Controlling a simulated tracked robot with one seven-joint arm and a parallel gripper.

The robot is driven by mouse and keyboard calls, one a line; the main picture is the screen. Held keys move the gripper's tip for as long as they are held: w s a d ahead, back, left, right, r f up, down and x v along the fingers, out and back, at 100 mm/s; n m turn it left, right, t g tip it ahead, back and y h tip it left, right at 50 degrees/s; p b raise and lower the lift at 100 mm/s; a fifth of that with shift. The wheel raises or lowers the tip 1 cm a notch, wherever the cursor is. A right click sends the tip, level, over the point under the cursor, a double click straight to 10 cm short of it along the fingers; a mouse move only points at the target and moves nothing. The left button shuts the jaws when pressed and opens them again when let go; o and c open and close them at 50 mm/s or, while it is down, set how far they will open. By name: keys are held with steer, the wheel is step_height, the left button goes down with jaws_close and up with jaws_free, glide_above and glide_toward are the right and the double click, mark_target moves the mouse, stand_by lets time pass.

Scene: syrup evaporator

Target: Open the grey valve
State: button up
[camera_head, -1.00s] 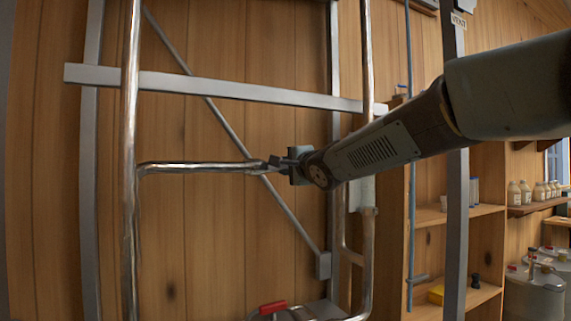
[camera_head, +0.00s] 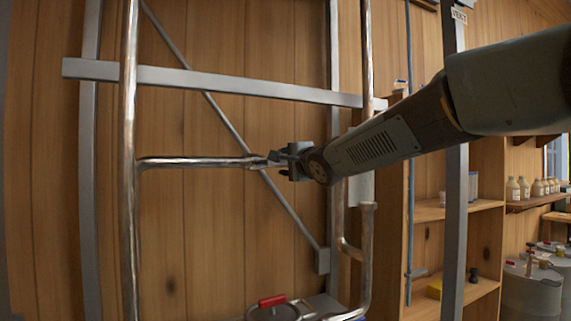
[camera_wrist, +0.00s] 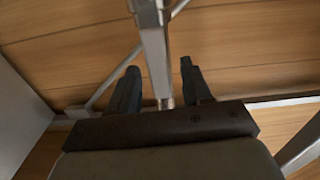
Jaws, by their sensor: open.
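No grey valve can be picked out for certain in the head view. My gripper (camera_head: 272,158) is open at the free end of the shiny horizontal pipe (camera_head: 195,161). My gripper hides whatever is fitted at that end. In the wrist view my gripper's two dark fingers (camera_wrist: 160,88) stand on either side of a pale grey bar (camera_wrist: 155,45) with a shiny metal end. I cannot tell whether the fingers touch it, or whether it is the valve's handle.
A grey frame with a crossbar (camera_head: 240,87) and a diagonal brace stands against the plank wall. A shiny upright pipe (camera_head: 128,200) stands left. A red-handled part (camera_head: 272,300) sits low in the middle. Shelves with bottles (camera_head: 530,188) and a grey post (camera_head: 455,220) are right.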

steer(key=v, duration=1.3)
steer(key=shift+s, duration=0.3)
steer(key=shift+d+f, duration=0.1)
steer(key=shift+d, duration=0.1)
